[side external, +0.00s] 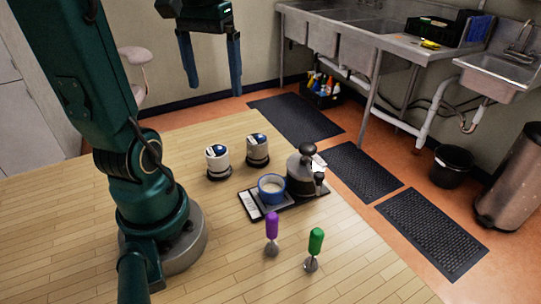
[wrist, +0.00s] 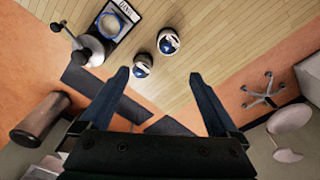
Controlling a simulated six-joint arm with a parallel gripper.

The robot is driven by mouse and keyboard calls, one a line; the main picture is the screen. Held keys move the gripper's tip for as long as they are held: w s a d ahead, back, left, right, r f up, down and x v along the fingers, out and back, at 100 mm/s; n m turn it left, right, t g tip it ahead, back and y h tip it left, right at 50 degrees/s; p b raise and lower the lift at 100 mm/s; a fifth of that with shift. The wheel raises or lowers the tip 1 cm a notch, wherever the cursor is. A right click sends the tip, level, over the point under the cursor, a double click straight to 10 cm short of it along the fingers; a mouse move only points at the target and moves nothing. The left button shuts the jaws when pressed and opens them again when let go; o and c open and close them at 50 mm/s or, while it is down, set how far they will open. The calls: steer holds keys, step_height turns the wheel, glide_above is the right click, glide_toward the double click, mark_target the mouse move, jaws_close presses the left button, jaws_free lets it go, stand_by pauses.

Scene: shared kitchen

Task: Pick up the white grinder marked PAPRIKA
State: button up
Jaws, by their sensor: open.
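Two white grinders with dark bases and blue-and-white tops stand upright on the wooden table. The left grinder (side external: 217,163) and the right grinder (side external: 257,151) are a short gap apart in the side view. I cannot read a PAPRIKA marking on either. The wrist view also shows both from above, one grinder nearer the fingers (wrist: 142,64) and one farther off (wrist: 168,42). My gripper (side external: 214,90) is open and empty, raised above and behind the grinders in the side view. Its fingers also show in the wrist view (wrist: 159,76), apart from both grinders.
A purple-handled tool (side external: 272,228) and a green-handled tool (side external: 316,243) stand in front. The table's left part is clear.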

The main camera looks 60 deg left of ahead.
mark_target(216, 149)
steer(key=shift+n+g+h, duration=0.3)
steer(key=shift+n, duration=0.2)
steer(key=f, duration=0.4)
steer(key=a+f, duration=0.1)
steer(key=f, duration=0.4)
steer(key=s+f, duration=0.1)
steer(key=f, duration=0.4)
steer(key=shift+a, duration=0.35)
steer(key=shift+a+f, duration=0.1)
steer(key=shift+f, duration=2.75)
jaws_close()
